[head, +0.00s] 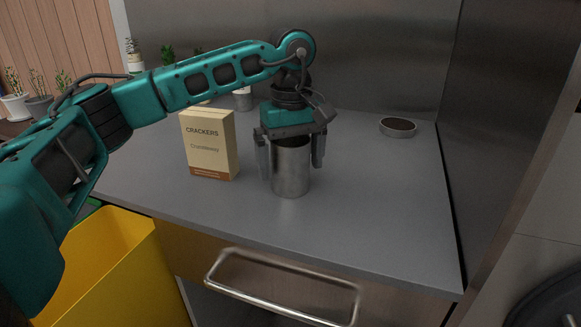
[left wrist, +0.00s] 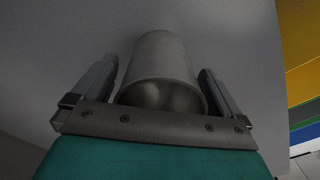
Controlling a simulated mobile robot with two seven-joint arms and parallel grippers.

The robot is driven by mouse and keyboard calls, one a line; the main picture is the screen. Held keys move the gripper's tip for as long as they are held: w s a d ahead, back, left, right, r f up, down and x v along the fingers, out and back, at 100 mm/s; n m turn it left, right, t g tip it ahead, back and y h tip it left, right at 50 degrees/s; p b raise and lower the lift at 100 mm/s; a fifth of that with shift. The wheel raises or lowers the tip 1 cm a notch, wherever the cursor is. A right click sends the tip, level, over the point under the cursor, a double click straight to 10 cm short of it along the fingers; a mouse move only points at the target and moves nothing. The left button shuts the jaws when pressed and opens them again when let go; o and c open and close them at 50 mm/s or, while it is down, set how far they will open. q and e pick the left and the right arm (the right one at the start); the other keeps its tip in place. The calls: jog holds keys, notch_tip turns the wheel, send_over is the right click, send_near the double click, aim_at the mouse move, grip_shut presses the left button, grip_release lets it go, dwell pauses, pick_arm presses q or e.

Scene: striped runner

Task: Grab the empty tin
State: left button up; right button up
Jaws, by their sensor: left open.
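The empty tin (head: 291,172) is a plain grey metal cylinder standing upright on the grey counter. My left gripper (head: 291,160) is above it, pointing down, with one finger on each side of the tin. In the left wrist view the tin (left wrist: 163,62) sits between the two open fingers (left wrist: 160,88). A gap shows between the tin and each finger there. The tin's open top faces the gripper's palm, and its near rim is partly hidden by the palm edge. My right gripper is in neither view.
A cracker box (head: 210,145) stands just left of the tin. A shallow round tin (head: 398,127) lies at the back right. Another small can (head: 243,99) is behind my arm. A yellow bin (head: 112,270) stands below the counter (head: 376,203), whose right part is clear.

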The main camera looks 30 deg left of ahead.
pick_arm(q)
jog(key=shift+f, duration=0.65)
jog(key=shift+c, duration=0.5)
jog(key=c, duration=0.9)
